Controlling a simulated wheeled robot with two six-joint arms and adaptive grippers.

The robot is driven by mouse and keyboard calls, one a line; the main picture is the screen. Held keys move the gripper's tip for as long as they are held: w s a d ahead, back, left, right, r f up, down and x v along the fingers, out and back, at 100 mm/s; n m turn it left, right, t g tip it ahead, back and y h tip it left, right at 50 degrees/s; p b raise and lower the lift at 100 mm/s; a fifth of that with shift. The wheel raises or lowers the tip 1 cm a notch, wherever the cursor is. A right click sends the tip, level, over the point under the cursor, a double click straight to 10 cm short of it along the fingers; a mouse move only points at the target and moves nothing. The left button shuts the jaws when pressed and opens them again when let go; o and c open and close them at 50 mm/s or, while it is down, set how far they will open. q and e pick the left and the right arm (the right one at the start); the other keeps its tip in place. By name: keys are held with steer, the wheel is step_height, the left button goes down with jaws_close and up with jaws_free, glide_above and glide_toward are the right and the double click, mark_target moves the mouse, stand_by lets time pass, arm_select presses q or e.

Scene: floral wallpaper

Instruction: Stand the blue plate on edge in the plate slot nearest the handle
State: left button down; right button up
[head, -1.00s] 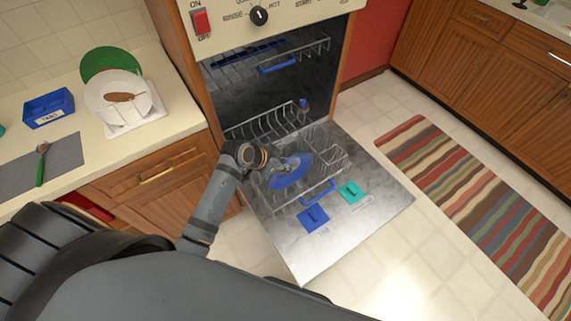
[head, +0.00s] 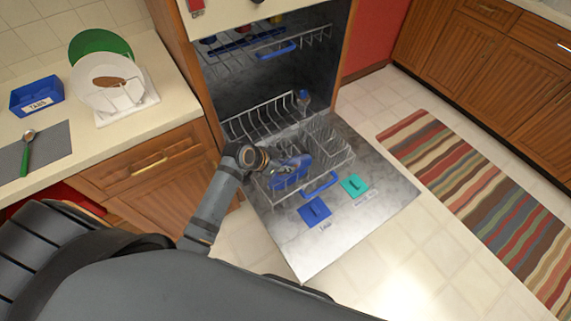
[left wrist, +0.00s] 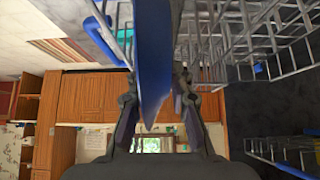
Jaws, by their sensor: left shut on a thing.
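The blue plate (head: 293,176) is over the front part of the lower dishwasher rack (head: 262,119), near the blue rack handle (head: 321,185). My left gripper (head: 284,167) is shut on it; the fingers partly cover it in the head view. In the left wrist view the plate (left wrist: 153,45) shows nearly edge-on between the two fingers (left wrist: 157,100), with rack wires (left wrist: 210,45) beside it. I cannot tell whether its lower edge sits in a slot. My right gripper is not in view.
The open dishwasher door (head: 380,195) carries a blue tab (head: 314,211) and a teal tab (head: 354,185). The upper rack (head: 300,45) is above. On the left counter are a white plate (head: 90,80) and a green plate (head: 100,42) in a holder, and a blue box (head: 37,96).

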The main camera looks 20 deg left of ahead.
arm_select(q)
steer(key=c, duration=1.1)
jaws_free()
steer(key=shift+v, duration=6.05)
